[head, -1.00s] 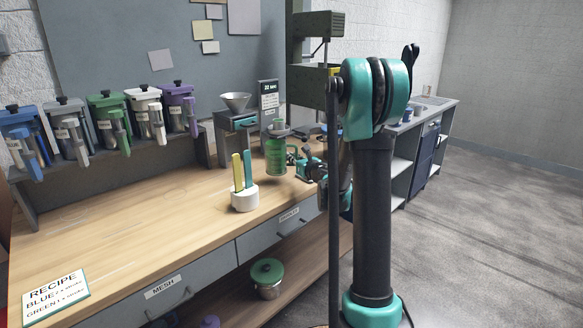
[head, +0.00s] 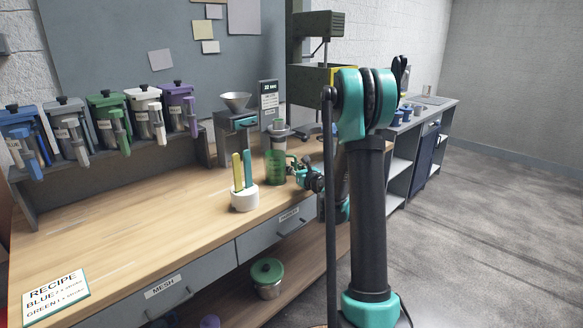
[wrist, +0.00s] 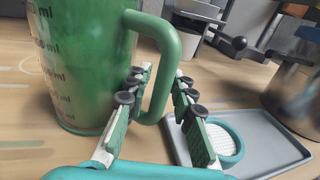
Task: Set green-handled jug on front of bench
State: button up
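The green-handled jug (head: 275,167) is upright at the bench's right part, beside the white tool holder. In the wrist view the jug (wrist: 75,60) shows ml marks and a green handle (wrist: 163,60) on its right side. In the head view my gripper (head: 303,172) reaches the jug from the right. The jug's base is at or very near the bench top (head: 130,225); I cannot tell whether it touches.
A white holder (head: 244,201) with a yellow and a teal tool stands left of the jug. A grey tray (wrist: 275,145) with a teal-rimmed round piece lies right of the handle. A recipe card (head: 56,294) lies front left. The bench's left and middle are clear.

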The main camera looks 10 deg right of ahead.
jog(key=shift+r, duration=0.1)
jog(key=shift+s+d, duration=0.1)
jog(key=shift+s, duration=0.2)
jog(key=s+d+r+m+h, duration=0.3)
jog(key=s+d+m+h, duration=0.35)
jog(key=s+m, duration=0.4)
jog(key=s+d+r+m+h, duration=0.3)
jog(key=s+d+m+h, duration=0.35)
jog(key=m, duration=0.65)
jog(key=s+a+f+m+g+y, duration=0.2)
jog(key=s+a+f+m+g, duration=0.1)
jog(key=s, duration=0.6)
jog(key=s+a+f+m+g+y, duration=0.2)
jog(key=s+f+m+g, duration=0.3)
jog(key=s+f+m, duration=0.3)
jog(key=s+a+f+m+g+y, duration=0.2)
jog(key=s+a+f+m+g, duration=0.2)
jog(key=s+f, duration=0.3)
jog(key=s+a+m, duration=0.1)
jog(key=s, duration=0.2)
jog(key=shift+m+y, duration=0.35)
jog(key=shift+y, duration=0.05)
